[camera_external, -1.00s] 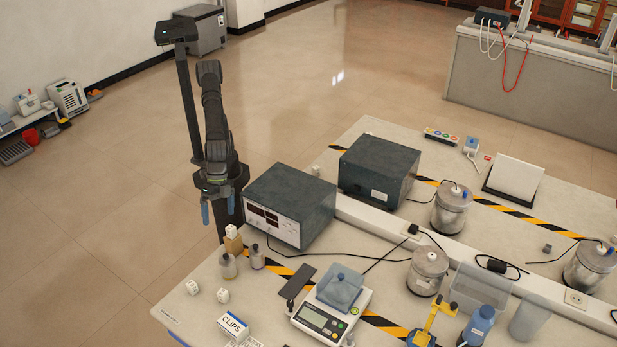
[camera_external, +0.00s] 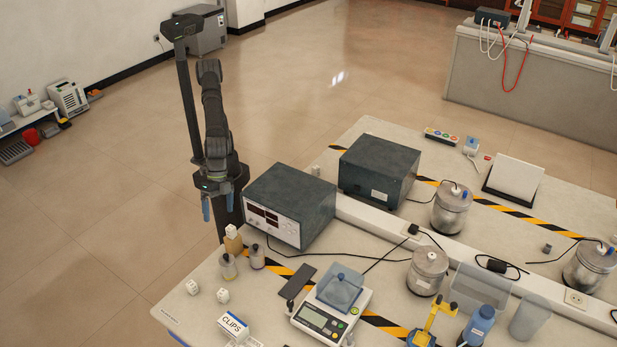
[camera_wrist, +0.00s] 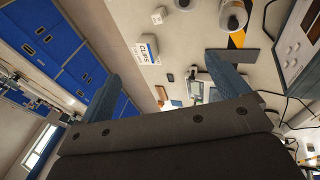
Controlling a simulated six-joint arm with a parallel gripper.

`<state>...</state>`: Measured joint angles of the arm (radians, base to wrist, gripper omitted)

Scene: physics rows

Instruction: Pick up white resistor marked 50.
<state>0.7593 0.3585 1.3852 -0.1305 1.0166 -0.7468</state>
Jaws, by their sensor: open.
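Several small white cubes are on the near left of the table, and their markings are too small to read. One cube (camera_external: 192,287) lies near the table's left edge, and a second cube (camera_external: 223,295) lies just right of it. A third cube (camera_external: 231,230) sits on top of a wooden block (camera_external: 233,244). A white cube also shows near the top of the wrist view (camera_wrist: 158,16). My gripper (camera_external: 221,208) is open and empty, above and behind the wooden block. Its two blue fingers are spread apart in the wrist view (camera_wrist: 160,75).
Two small bottles (camera_external: 228,266) stand beside the wooden block. A CLIPS box (camera_external: 233,327) and a scale (camera_external: 325,322) are nearer the front. A dark power supply (camera_external: 288,205) stands close on the right of my gripper. Table surface around the two loose cubes is clear.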

